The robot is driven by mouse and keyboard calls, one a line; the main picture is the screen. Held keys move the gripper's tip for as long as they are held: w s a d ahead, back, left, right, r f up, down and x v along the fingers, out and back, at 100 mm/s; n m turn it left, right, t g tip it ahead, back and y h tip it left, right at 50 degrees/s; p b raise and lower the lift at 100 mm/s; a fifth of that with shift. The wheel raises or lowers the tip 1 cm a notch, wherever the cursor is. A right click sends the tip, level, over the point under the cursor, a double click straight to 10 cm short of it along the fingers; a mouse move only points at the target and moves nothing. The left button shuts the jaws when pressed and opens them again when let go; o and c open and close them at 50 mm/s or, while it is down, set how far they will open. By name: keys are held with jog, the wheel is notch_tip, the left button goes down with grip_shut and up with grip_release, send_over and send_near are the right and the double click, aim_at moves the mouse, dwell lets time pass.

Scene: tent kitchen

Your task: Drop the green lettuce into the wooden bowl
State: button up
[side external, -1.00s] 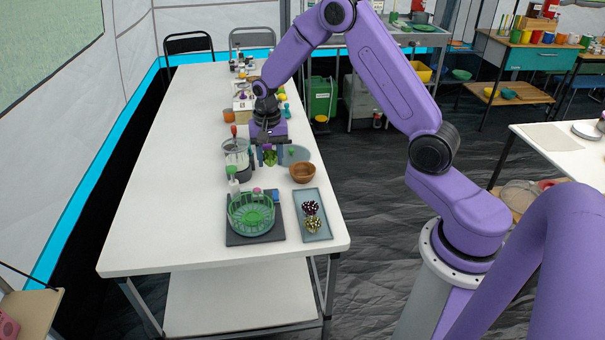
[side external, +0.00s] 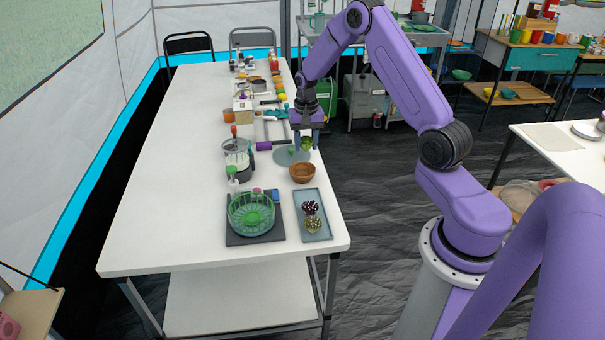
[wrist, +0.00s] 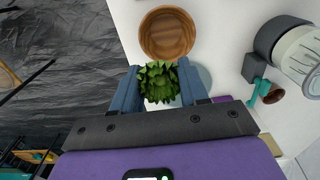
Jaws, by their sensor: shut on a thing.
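The green lettuce (wrist: 158,82) is a leafy head between the two blue fingers of my gripper (wrist: 160,90) in the wrist view. My gripper (side external: 306,142) is shut on it and holds it above the table in the side view, where the lettuce (side external: 306,143) shows small and partly hidden by the fingers. The wooden bowl (side external: 303,172) stands on the table just in front of the lettuce, close to the right table edge. In the wrist view the bowl (wrist: 167,35) appears empty and lies just beyond the lettuce. The lettuce is not over its middle.
A grey-green round plate (side external: 285,157) lies beside the bowl. A blender-like jar (side external: 236,152) stands to the left. A green basket (side external: 251,212) on a dark mat and a grey tray (side external: 314,226) with two small patterned items are nearer the camera. The left table half is clear.

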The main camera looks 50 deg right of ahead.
jog(key=shift+f, duration=1)
jog(key=o, duration=0.9)
notch_tip(320, 180, up, 18)
jog(key=shift+f, duration=0.25)
jog(key=shift+a, duration=0.15)
